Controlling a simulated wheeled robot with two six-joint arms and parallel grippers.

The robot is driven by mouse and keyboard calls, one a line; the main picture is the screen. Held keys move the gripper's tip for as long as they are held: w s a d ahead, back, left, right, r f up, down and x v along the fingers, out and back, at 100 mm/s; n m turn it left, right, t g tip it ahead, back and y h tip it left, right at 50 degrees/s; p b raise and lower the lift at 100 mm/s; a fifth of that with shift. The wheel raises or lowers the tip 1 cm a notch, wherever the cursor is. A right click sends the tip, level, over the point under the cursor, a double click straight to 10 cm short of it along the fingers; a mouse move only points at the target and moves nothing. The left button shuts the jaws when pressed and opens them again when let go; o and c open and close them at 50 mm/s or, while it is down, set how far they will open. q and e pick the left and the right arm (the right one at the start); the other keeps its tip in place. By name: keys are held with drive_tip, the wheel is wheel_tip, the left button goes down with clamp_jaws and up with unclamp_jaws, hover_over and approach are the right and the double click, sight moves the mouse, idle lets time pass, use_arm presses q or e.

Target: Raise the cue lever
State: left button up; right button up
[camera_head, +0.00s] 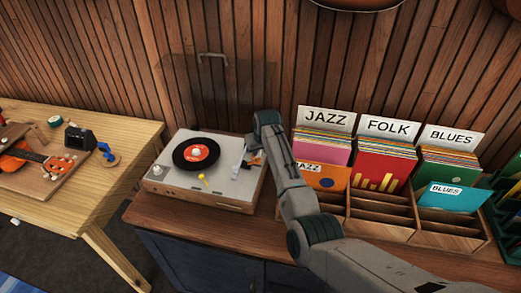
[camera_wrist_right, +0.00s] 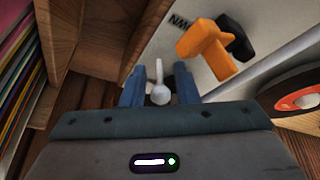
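The turntable (camera_head: 215,150) stands on the wooden cabinet, a black record with a red label (camera_head: 196,153) on it. In the right wrist view, the cue lever (camera_wrist_right: 159,88), a pale stalk with a rounded end, stands between the two blue-grey fingers of my right gripper (camera_wrist_right: 160,82). The fingers are apart, with gaps showing beside the lever. Partly cut-off lettering lies on the deck beyond it. An orange and black part (camera_wrist_right: 208,50) and the grey tonearm (camera_wrist_right: 262,72) are close by. In the head view my right gripper (camera_head: 253,154) is low over the turntable's right side. My left gripper is not in view.
Record crates (camera_head: 380,212) marked JAZZ, FOLK and BLUES stand right of the turntable, close to my right arm. A yellow-tipped pin (camera_head: 203,178) stands on the deck front. A wooden table (camera_head: 105,190) with a ukulele (camera_head: 30,158) is at left.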

clamp_jaws()
drive_tip(key=shift+w+d+r+g, duration=0.1)
drive_tip(key=shift+w+g, duration=0.15)
drive_tip(key=shift+g, duration=0.45)
drive_tip(key=shift+w+g+y+b, duration=0.15)
drive_tip(key=shift+g+y+b, duration=0.25)
drive_tip(key=shift+b, duration=0.25)
drive_tip(key=shift+g, duration=0.3)
drive_tip(key=shift+o, duration=1.1)
unclamp_jaws()
drive_tip(key=b+v, duration=0.2)
drive_tip(key=v, duration=0.8)
drive_tip(key=shift+r, duration=0.35)
